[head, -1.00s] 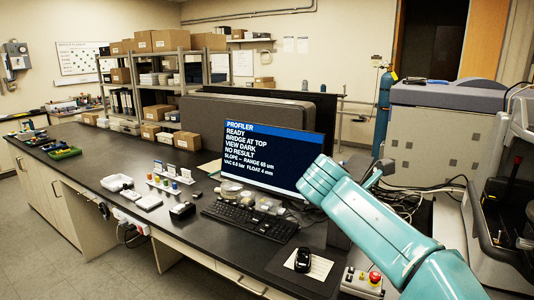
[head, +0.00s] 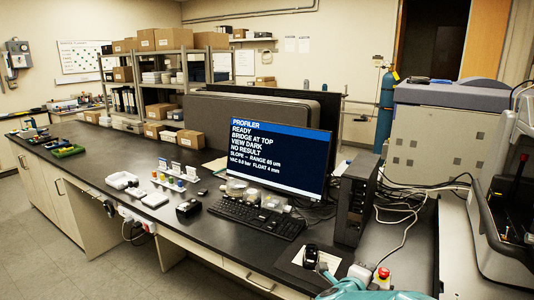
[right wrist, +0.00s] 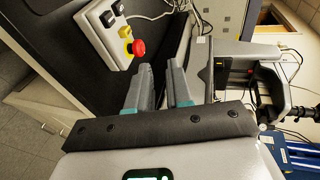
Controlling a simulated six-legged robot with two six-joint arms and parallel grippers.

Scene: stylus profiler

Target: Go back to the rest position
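The monitor (head: 277,160) on the bench reads PROFILER, READY, BRIDGE AT TOP, VIEW DARK, NO RESULT. My teal right arm shows only at the bottom edge of the head view, right of centre, low by the bench front. In the right wrist view my right gripper (right wrist: 160,74) has its two fingers apart with nothing between them. A control box (right wrist: 104,32) with a red stop button (right wrist: 138,48) lies beyond the fingers, up and to the left, apart from them. My left gripper and arm are outside the head view.
A keyboard (head: 255,217), a black mouse (head: 311,256) and a dark computer tower (head: 354,200) stand on the bench near my right arm. Loose cables lie right of the tower. The profiler machine (head: 500,220) stands at the far right. The floor at lower left is clear.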

